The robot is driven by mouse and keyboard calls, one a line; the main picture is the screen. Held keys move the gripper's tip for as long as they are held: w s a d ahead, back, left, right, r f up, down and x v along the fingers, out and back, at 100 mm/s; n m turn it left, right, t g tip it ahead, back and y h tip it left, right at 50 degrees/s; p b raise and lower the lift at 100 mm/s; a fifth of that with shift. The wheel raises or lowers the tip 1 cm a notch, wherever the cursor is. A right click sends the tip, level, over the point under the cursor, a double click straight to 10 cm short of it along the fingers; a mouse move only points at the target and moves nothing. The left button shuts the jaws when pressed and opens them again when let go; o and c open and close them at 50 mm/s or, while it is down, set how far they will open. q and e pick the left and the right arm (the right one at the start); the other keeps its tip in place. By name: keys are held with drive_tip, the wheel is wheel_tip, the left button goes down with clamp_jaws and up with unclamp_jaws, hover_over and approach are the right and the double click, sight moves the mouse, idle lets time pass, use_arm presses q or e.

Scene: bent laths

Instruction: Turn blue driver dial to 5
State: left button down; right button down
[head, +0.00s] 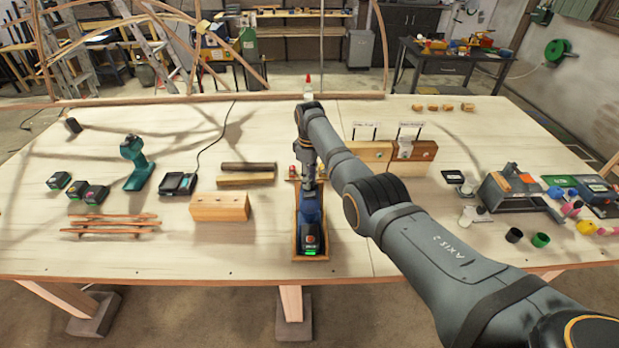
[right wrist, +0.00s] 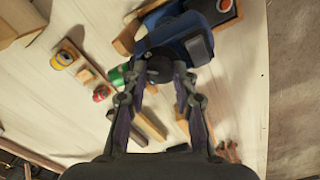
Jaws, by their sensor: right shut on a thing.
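The blue driver (head: 311,224) lies in a wooden cradle (head: 297,243) near the front middle of the table, its green-lit end toward me. My right gripper (head: 308,182) is at the driver's far end, reaching down from above. In the right wrist view the blue driver (right wrist: 190,42) is at the top, and my right gripper's fingertips (right wrist: 161,80) are closed around its dark round dial (right wrist: 158,66). The dial's numbers cannot be read, and the fingers hide part of it. My left gripper is in neither view.
A grey metal box (head: 513,190) and small cups (head: 540,240) stand to the right. The table strip just right of the cradle is clear.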

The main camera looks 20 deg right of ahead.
drive_tip(key=shift+m, duration=0.3)
drive_tip(key=shift+m+p, duration=0.35)
drive_tip(key=shift+m, duration=0.85)
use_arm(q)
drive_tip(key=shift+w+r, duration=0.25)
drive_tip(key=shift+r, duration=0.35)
use_arm(e)
drive_tip(key=shift+m, duration=2.3)
drive_tip(key=c, duration=1.3)
unclamp_jaws()
